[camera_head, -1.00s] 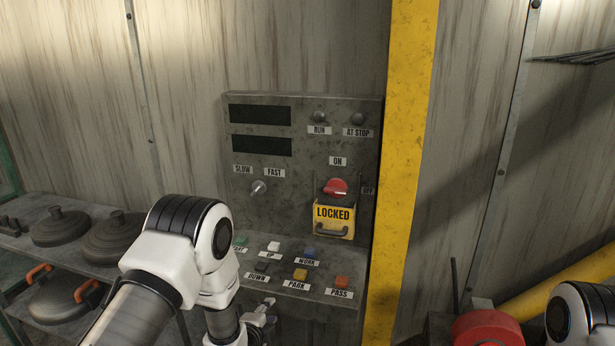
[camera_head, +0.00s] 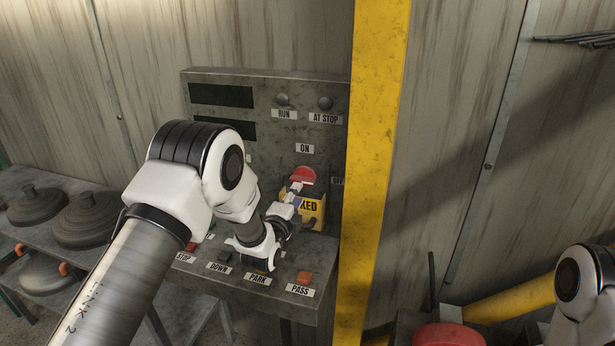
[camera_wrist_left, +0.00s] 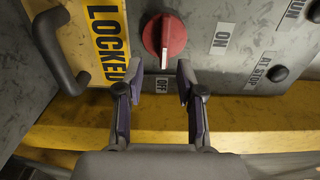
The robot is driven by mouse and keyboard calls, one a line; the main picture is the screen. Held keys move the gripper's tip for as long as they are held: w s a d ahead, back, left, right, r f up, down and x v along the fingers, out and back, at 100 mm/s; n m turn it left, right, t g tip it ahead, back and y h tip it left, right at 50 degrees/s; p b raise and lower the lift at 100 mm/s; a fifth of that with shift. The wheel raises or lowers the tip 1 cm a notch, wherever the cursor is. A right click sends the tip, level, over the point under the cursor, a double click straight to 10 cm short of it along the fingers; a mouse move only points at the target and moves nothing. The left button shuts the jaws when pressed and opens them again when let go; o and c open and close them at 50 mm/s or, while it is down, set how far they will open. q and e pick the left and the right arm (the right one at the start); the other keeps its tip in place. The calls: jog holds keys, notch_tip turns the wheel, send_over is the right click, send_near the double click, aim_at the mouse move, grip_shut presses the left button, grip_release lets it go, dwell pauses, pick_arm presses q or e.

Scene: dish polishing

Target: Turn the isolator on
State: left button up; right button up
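The isolator is a red rotary knob (camera_head: 303,176) on the grey control panel; it also shows in the left wrist view (camera_wrist_left: 172,37). Its white pointer line is toward the OFF label (camera_wrist_left: 161,84); the ON label (camera_wrist_left: 219,42) is to one side. A yellow LOCKED plate (camera_head: 315,210) with a dark handle sits below the knob, beside it in the wrist view (camera_wrist_left: 75,30). My left gripper (camera_wrist_left: 159,75) is open and empty, its fingertips just short of the knob, one towards each side. My right gripper is out of view; only part of that arm shows.
Push buttons line the panel's lower ledge under my left arm, including PARK (camera_head: 258,263) and PASS (camera_head: 304,278). A yellow post (camera_head: 375,150) stands right of the panel. A shelf with lidded pots (camera_head: 85,220) is at the left.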

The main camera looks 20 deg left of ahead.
aim_at(301, 181)
pick_arm(q)
jog(key=w+p, duration=0.1)
jog(key=w, duration=0.1)
jog(key=w+p, duration=0.1)
jog(key=w, duration=0.2)
jog(key=shift+w+a+r, duration=0.15)
jog(key=shift+w+r, duration=0.05)
jog(key=shift+w, duration=0.05)
jog(key=shift+w+f, duration=0.1)
jog(key=shift+w, duration=0.15)
jog(key=shift+s+r, duration=0.2)
jog(key=shift+s, duration=0.05)
jog(key=shift+s+r, duration=0.15)
grip_shut()
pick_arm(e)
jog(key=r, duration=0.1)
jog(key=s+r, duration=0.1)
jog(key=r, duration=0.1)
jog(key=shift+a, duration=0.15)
